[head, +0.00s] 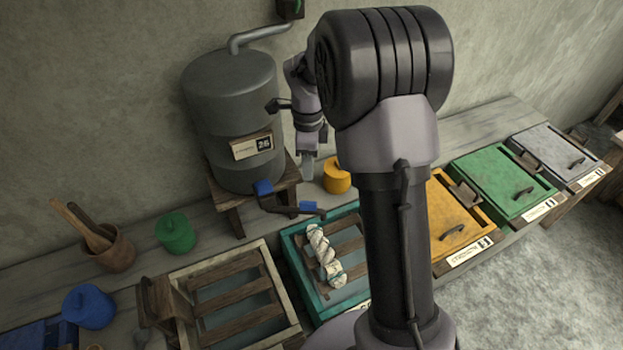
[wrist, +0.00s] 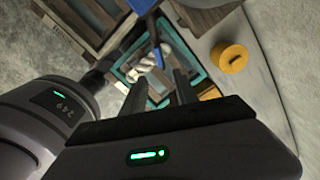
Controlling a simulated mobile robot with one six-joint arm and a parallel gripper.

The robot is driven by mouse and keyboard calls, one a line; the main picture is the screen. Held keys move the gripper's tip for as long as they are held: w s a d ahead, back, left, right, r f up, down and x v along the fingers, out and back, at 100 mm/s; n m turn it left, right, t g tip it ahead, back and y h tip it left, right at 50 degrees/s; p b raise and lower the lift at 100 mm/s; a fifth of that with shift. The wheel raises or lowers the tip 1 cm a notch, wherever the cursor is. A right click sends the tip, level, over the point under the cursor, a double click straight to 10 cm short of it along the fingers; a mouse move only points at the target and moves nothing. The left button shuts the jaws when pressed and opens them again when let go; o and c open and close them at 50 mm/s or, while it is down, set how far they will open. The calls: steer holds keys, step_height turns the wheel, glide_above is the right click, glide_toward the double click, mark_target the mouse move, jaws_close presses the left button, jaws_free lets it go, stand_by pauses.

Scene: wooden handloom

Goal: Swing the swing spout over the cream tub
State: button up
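The swing spout (head: 290,208) is a dark pipe with blue parts, low on the front of the grey tank (head: 232,95). The cream tub (head: 178,275), a pale frame with wooden slats inside, stands left of the teal tub. My gripper (head: 308,168) hangs above the spout, apart from it in the head view. In the wrist view my gripper (wrist: 160,84) has its two fingers apart with nothing clearly between them; the blue spout (wrist: 155,32) shows beyond the fingertips.
A white twisted skein (head: 323,255) lies on the teal tub's slats. A yellow pot (head: 337,176) stands behind it. A green pot (head: 176,233) and a mortar-like bowl (head: 110,250) stand left of the tank. Yellow (head: 452,222) and green (head: 500,180) lidded tubs stand right.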

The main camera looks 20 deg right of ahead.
mark_target(308, 202)
steer(key=f+b, duration=0.1)
steer(key=f, duration=0.6)
steer(key=f+b, duration=0.1)
steer(key=f, duration=0.7)
steer(key=shift+s+a+f+b, duration=0.15)
steer(key=shift+a+f+b, duration=0.05)
steer(key=shift+f+b, duration=0.15)
steer(key=shift+r, duration=0.1)
jaws_close()
